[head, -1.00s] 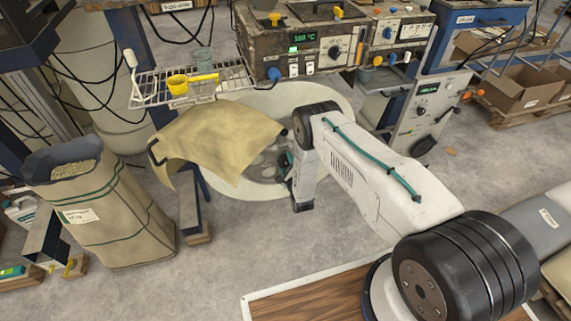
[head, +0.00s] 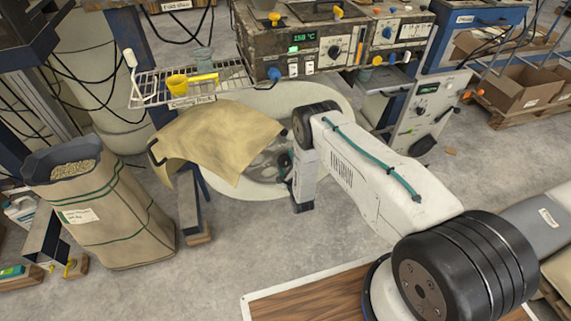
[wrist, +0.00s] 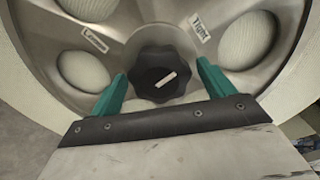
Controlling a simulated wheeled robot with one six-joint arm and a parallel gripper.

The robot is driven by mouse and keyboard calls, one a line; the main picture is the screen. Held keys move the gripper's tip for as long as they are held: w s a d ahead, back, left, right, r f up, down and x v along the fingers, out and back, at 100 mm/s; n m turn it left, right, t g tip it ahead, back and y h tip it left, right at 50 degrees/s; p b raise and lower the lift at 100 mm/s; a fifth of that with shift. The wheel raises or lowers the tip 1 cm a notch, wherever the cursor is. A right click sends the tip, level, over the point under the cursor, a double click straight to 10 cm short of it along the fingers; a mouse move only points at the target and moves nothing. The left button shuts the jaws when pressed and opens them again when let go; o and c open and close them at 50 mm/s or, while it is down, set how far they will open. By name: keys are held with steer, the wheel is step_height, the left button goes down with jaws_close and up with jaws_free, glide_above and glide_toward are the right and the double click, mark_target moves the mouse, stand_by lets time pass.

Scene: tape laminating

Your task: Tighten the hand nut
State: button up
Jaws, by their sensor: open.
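The hand nut (wrist: 158,76) is a black lobed knob with a pale bar mark, at the centre of a metal wheel (wrist: 112,38) in the wrist view. My gripper (wrist: 163,85) has teal fingers, spread apart, one on each side of the nut's lower half. I cannot tell whether either finger touches the nut. A label reading "Tight" (wrist: 200,27) is at the upper right of the nut. Another label (wrist: 95,40) is at the upper left. In the head view, the wheel (head: 262,165) is partly hidden behind a tan sheet and my arm, and the nut is hidden.
The tan sheet (head: 212,140) hangs just left of my arm. A wire cooling rack (head: 160,90) and a control box (head: 300,45) stand behind. A filled sack (head: 105,215) stands at the left. Open floor (head: 250,235) lies in front.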

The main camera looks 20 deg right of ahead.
steer(key=s, duration=0.7)
steer(key=shift+s, duration=0.3)
